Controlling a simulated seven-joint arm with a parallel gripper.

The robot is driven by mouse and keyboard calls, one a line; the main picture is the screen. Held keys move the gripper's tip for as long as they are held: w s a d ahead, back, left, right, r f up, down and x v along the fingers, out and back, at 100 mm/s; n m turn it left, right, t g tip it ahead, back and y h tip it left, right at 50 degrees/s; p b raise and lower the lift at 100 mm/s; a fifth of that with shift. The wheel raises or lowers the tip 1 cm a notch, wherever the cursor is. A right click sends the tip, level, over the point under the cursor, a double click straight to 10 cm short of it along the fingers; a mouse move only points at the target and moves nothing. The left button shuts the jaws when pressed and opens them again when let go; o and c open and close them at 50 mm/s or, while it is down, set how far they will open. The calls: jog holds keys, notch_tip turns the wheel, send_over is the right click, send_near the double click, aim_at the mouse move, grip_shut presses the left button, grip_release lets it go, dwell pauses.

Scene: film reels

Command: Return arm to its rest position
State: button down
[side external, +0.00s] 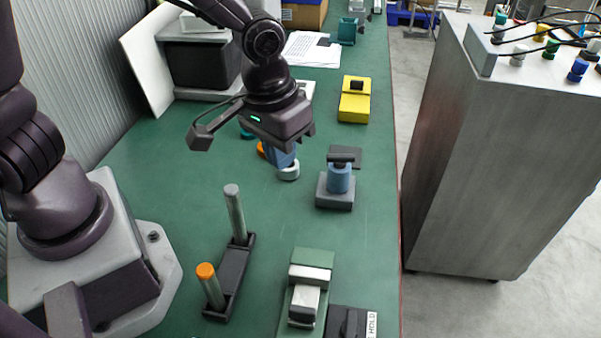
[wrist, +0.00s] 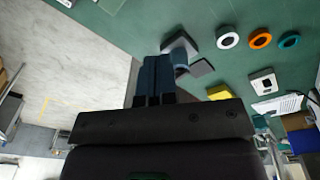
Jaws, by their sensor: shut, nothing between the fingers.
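My gripper (side external: 284,162) hangs over the middle of the green bench with its blue fingers pointing down, shut and empty. In the wrist view its fingers (wrist: 157,62) lie side by side. A white ring (side external: 289,174) shows just below the fingers in the side view, partly hidden by them; I cannot tell the gap from this view. An orange ring (side external: 261,149) and a teal ring (side external: 246,133) are mostly hidden behind my gripper. The wrist view shows the white ring (wrist: 227,37), orange ring (wrist: 260,38) and teal ring (wrist: 289,39) in a row, apart from the fingers.
A blue cylinder on a grey block (side external: 335,192) stands to the right. A black two-post stand (side external: 233,270) is in front, one post orange-topped. A green fixture (side external: 317,258), yellow box (side external: 354,104) and papers (side external: 312,49) also lie on the bench. A grey cabinet (side external: 490,160) stands beyond its edge.

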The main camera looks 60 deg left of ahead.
jog(key=s+a+r+m+t, duration=0.1)
jog(key=s+a+r+t, duration=0.1)
jog(key=s+a+r, duration=0.3)
jog(key=s+a+r+m+t, duration=0.1)
jog(key=s+a+r+t, duration=0.1)
jog(key=s+a+r, duration=0.3)
notch_tip(320, 180, up, 4)
jog(key=shift+s+r, duration=0.2)
